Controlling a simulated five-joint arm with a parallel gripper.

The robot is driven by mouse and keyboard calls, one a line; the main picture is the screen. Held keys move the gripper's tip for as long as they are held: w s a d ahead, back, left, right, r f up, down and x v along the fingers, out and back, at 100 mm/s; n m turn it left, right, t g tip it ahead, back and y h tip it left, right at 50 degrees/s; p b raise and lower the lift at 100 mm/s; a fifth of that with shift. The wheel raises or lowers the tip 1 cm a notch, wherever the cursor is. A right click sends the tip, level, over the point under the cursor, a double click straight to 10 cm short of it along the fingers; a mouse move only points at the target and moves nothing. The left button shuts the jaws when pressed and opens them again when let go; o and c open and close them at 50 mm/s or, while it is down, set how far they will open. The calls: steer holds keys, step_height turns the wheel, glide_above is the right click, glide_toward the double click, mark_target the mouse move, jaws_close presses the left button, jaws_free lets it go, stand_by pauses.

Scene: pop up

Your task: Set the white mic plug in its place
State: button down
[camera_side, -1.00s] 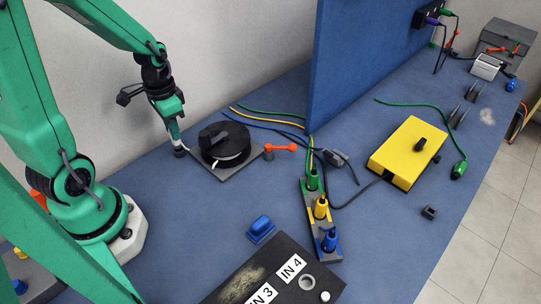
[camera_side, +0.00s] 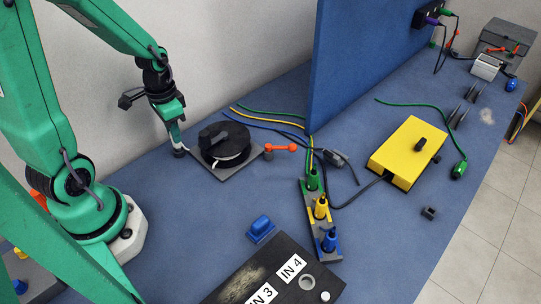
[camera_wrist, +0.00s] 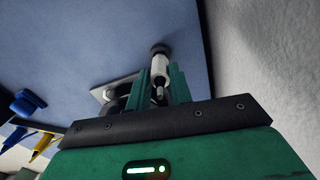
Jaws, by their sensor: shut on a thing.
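My gripper (camera_side: 176,132) is shut on the white mic plug (camera_wrist: 160,67), which stands roughly upright between the fingers in the wrist view. In the side view the plug is mostly hidden by the fingers. Its far end meets a small dark round piece (camera_side: 180,152) on the blue table, left of the black round reel. That dark piece also shows in the wrist view (camera_wrist: 159,48). I cannot tell how deep the plug's end sits in it, if at all.
The black reel (camera_side: 224,143) on a grey plate stands close right of my gripper, with an orange lever (camera_side: 282,148) beyond. A blue upright panel (camera_side: 355,55), plug strip (camera_side: 320,210) and yellow box (camera_side: 408,150) are farther right. The wall is close behind.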

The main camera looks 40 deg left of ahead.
steer(key=shift+f, duration=0.65)
steer(key=c, duration=1.2)
jaws_free()
steer(key=shift+o, duration=0.2)
steer(key=shift+r, duration=0.15)
steer(key=shift+r, duration=3.8)
steer(key=s+d+r+n+t, duration=0.1)
steer(key=s+d+r+t, duration=0.2)
steer(key=d+r, duration=0.6)
steer(key=shift+s+d+r+t, duration=0.15)
steer(key=shift+d+r+t, duration=0.25)
steer(key=shift+r+t, duration=1.1)
